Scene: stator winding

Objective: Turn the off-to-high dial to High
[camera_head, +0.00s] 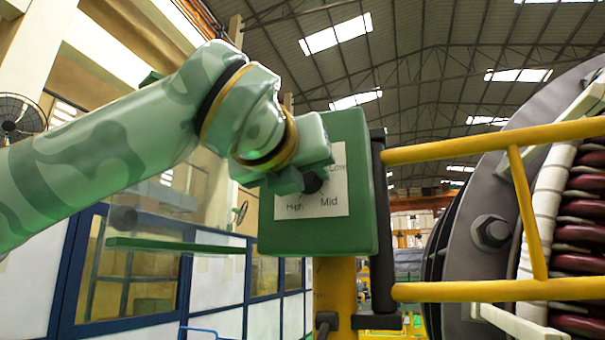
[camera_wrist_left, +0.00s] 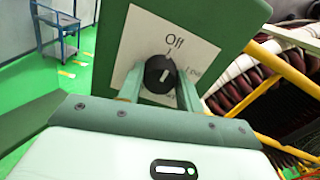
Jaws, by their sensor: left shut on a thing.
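The black round dial (camera_head: 313,182) sits on a white label (camera_head: 335,206) on the front of a green control box (camera_head: 361,150). "Low", "Mid" and "High" are readable in the head view, with "High" at lower left. The dial also shows in the left wrist view (camera_wrist_left: 159,74), below the word "Off". A short white mark is on its face; I cannot tell surely which setting it points to. My left gripper (camera_head: 302,180) is shut on the dial, a finger on either side, seen also in the left wrist view (camera_wrist_left: 160,90). It hides part of the label. My right gripper is not in view.
A yellow post (camera_head: 341,290) carries the box. Yellow rails (camera_head: 495,141) run right from it, in front of a large stator with dark red windings (camera_head: 585,205). In the left wrist view a blue cart (camera_wrist_left: 60,40) stands on the green floor at upper left.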

